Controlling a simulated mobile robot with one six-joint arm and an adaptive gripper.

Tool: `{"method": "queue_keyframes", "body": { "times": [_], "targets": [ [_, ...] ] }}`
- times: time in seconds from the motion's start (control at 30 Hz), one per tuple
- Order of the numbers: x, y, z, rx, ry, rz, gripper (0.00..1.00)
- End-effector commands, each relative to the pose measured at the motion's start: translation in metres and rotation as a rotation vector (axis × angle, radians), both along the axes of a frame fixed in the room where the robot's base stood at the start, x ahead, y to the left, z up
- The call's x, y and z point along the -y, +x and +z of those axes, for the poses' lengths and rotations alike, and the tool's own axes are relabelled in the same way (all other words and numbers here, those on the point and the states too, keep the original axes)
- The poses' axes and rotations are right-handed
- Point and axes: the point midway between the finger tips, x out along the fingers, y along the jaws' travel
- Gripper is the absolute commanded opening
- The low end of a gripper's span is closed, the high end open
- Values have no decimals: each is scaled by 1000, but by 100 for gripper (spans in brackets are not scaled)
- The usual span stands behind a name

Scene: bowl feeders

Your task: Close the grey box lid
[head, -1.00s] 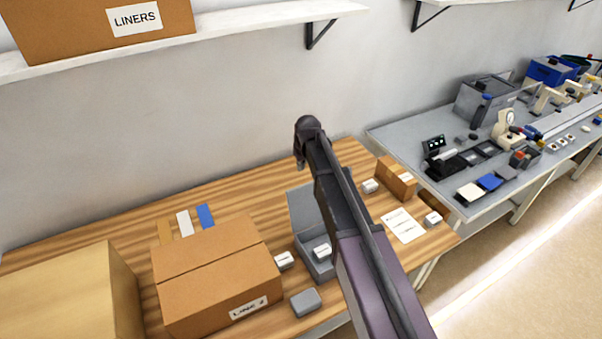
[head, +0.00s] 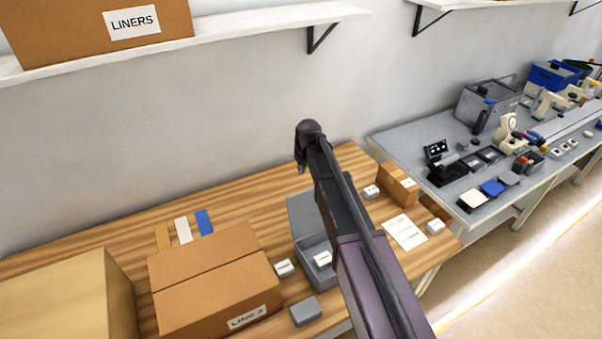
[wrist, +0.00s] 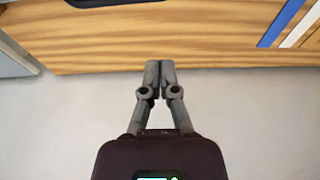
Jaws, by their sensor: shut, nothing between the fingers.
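The grey box (head: 315,262) stands open on the wooden bench, partly hidden behind my arm. Its lid (head: 303,214) is raised at the back of the box, on the wall side. A small white labelled carton (head: 322,259) is in the box. My gripper (wrist: 160,64) is shut and empty in the wrist view, with the pale wall and the bench's wooden top beyond it. In the head view my gripper (head: 301,162) is up above the bench, farther back than the box and apart from the lid.
A large brown carton (head: 215,280) stands left of the grey box. A small grey block (head: 306,310) and a white carton (head: 284,268) lie beside it. A paper sheet (head: 405,231) and a brown carton (head: 397,184) are to the right. A shelf (head: 250,32) runs above.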

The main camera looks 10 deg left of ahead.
Motion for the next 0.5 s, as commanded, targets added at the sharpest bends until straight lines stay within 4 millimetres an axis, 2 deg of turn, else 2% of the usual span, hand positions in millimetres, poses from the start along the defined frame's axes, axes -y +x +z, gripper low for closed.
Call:
{"method": "queue_keyframes", "body": {
  "times": [0.5],
  "targets": [
    [-6,8,-41,0,0,1,0]
  ]
}}
